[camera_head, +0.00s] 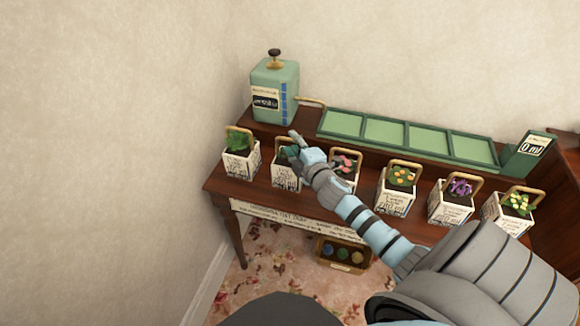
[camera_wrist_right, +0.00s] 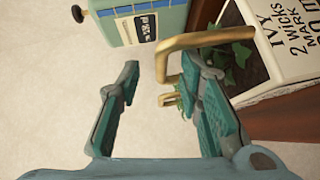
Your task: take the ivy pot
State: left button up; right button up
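The ivy pot (camera_wrist_right: 268,45) shows large at the upper right of the wrist view, with a white printed label reading IVY, dark green leaves and a gold loop handle (camera_wrist_right: 205,38). In the head view it appears to be the second white pot from the left (camera_head: 285,180), its plant partly hidden by my right gripper. My right gripper (camera_head: 296,148) is at the top of that pot. In the wrist view the right gripper (camera_wrist_right: 150,82) has its fingers apart; the handle overlaps one fingertip and reaches partly into the gap. Contact is unclear. My left gripper is not in view.
A green tank (camera_head: 273,95) stands behind on the raised shelf. A leafy pot (camera_head: 240,160) is to the left, a pink-flowered pot (camera_head: 345,172) to the right, with more pots beyond. A green tray (camera_head: 410,135) lies along the back. The wall is close on the left.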

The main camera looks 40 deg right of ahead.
jog(key=shift+x, duration=0.8)
jog(key=shift+s, duration=0.1)
grip_shut()
jog(key=shift+r, duration=0.1)
